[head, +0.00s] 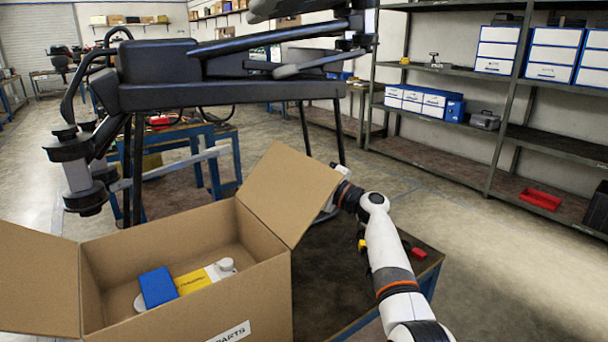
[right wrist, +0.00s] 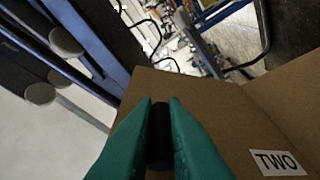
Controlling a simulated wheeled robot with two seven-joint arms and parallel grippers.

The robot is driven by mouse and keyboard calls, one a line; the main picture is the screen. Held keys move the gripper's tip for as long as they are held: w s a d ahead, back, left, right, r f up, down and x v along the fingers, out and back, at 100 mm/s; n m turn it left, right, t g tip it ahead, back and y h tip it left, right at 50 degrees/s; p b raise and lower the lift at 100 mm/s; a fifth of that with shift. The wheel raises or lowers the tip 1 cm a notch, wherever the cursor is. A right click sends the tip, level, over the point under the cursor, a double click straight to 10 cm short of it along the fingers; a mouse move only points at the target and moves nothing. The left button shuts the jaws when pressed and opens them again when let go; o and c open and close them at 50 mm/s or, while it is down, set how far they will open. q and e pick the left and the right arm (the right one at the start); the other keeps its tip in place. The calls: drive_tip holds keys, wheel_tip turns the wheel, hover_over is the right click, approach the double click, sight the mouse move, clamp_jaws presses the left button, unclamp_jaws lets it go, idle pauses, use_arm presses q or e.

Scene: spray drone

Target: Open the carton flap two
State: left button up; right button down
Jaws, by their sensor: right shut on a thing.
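The open-topped brown carton (head: 200,312) stands at the lower left of the head view. Its right flap (head: 288,190), flap two, stands raised and tilted outward. Its left flap (head: 38,280) lies open to the left. My right gripper (head: 341,172) is at the outer side of the raised flap, mostly hidden behind it. In the right wrist view its green fingers (right wrist: 160,102) are shut on a black knob (right wrist: 159,135) against the cardboard (right wrist: 215,110). A white label reading TWO (right wrist: 278,162) shows there. My left gripper is out of view.
Inside the carton lie a blue box (head: 158,287) and a yellow packet (head: 194,281). The large dark drone (head: 200,95) stands close behind the carton. A dark table top (head: 325,285) lies right of it, with a red item (head: 418,253). Shelves (head: 500,130) line the right wall.

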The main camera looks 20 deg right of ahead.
drive_tip(key=shift+f, duration=0.15)
drive_tip(key=c, duration=1.5)
unclamp_jaws()
drive_tip(key=b+v, duration=0.1)
drive_tip(key=v, duration=1.1)
